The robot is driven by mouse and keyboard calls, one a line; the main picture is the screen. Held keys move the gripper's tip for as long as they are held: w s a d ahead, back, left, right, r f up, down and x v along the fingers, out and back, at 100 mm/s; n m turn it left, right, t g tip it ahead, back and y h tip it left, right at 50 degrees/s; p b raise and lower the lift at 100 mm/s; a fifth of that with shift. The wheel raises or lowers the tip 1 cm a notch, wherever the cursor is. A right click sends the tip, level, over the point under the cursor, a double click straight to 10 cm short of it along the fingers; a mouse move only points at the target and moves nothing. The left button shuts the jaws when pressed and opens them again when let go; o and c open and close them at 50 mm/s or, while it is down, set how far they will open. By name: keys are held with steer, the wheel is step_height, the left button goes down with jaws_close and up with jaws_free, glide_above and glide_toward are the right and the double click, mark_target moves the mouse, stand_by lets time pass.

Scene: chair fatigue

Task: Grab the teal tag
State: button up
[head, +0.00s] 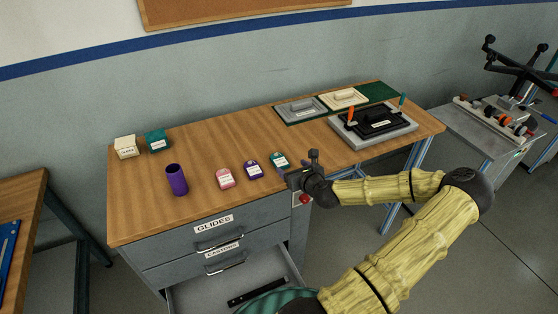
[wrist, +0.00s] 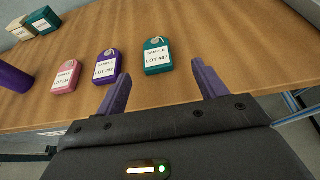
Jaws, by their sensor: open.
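The teal tag (head: 280,161) lies on the wooden workbench, at the right end of a row of three tags. In the wrist view the teal tag (wrist: 157,57) has a white label reading "SAMPLE LOT" and a ring at its top. My gripper (head: 296,176) is at the bench's front edge, close to the teal tag. In the wrist view its two purple fingers (wrist: 160,88) are spread apart with nothing between them, and the teal tag lies just beyond their tips.
A purple tag (head: 253,170) and a pink tag (head: 225,179) lie left of the teal one. A purple cup (head: 177,180), a white box (head: 126,147) and a teal box (head: 157,141) stand farther left. A black-and-grey fixture (head: 374,122) sits at right. A lower drawer (head: 240,282) is open.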

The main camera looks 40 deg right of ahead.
glide_toward(277, 157)
steer(key=shift+w+d+f+p, duration=0.3)
steer(key=shift+w+d+f, duration=0.5)
steer(key=shift+w, duration=0.2)
steer(key=shift+w+a, duration=0.1)
steer(key=shift+w, duration=0.25)
steer(key=shift+a+p+x, duration=0.15)
steer(key=shift+p+x, duration=0.3)
steer(key=shift+x, duration=0.7)
steer(key=shift+a+p+x, duration=0.1)
steer(key=shift+p+x, duration=0.35)
steer(key=shift+x, duration=0.75)
steer(key=shift+r, duration=0.1)
steer(key=c, duration=1.1)
steer(key=shift+o, duration=0.2)
steer(key=shift+r, duration=0.1)
step_height(277, 157, up, 10)
steer(key=b, duration=0.1)
